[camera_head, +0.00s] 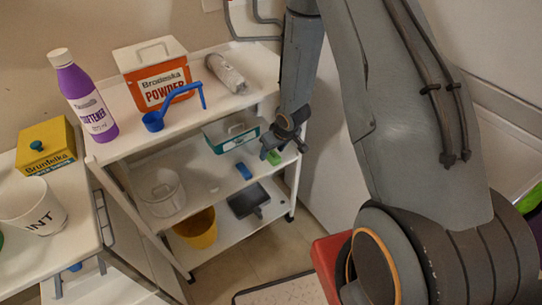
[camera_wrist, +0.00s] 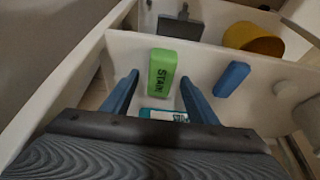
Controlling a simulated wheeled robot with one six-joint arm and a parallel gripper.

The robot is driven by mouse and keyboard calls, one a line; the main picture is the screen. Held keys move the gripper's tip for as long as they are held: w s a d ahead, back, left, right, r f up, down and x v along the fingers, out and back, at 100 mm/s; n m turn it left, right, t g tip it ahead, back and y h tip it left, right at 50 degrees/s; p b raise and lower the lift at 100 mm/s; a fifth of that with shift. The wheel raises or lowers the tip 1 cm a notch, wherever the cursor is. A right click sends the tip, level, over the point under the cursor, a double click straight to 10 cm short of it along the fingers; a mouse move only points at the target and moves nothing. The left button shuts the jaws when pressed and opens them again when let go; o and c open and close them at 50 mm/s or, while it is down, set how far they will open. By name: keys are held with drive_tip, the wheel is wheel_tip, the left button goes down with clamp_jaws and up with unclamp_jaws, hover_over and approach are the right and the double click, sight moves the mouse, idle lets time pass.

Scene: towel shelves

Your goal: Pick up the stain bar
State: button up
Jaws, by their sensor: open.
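The stain bar is a green block with dark lettering (camera_wrist: 161,73). It lies on the middle shelf, and part of it shows beside my gripper in the head view (camera_head: 274,158). My gripper (camera_head: 275,150) reaches down at the right end of the shelf unit. In the wrist view my gripper (camera_wrist: 159,79) is open, with one blue finger on each side of the bar in the picture. I cannot tell how far the fingertips are above the bar. Nothing is held.
A teal-edged container (camera_head: 224,146) is close by. The top shelf (camera_head: 135,139) overhangs. A yellow bucket (camera_head: 196,232) and dark dustpan (camera_head: 247,202) are below.

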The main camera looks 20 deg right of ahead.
sight(273, 155)
drive_tip(key=shift+f, duration=0.1)
drive_tip(key=c, duration=1.2)
drive_tip(key=shift+r, duration=0.95)
drive_tip(key=shift+v, duration=0.95)
drive_tip(key=s+d+b, duration=0.1)
drive_tip(key=s+d, duration=0.1)
drive_tip(key=s, duration=0.6)
drive_tip(key=s+d+b, duration=0.1)
drive_tip(key=s+d, duration=0.2)
drive_tip(key=s, duration=0.5)
drive_tip(key=shift+s, duration=0.2)
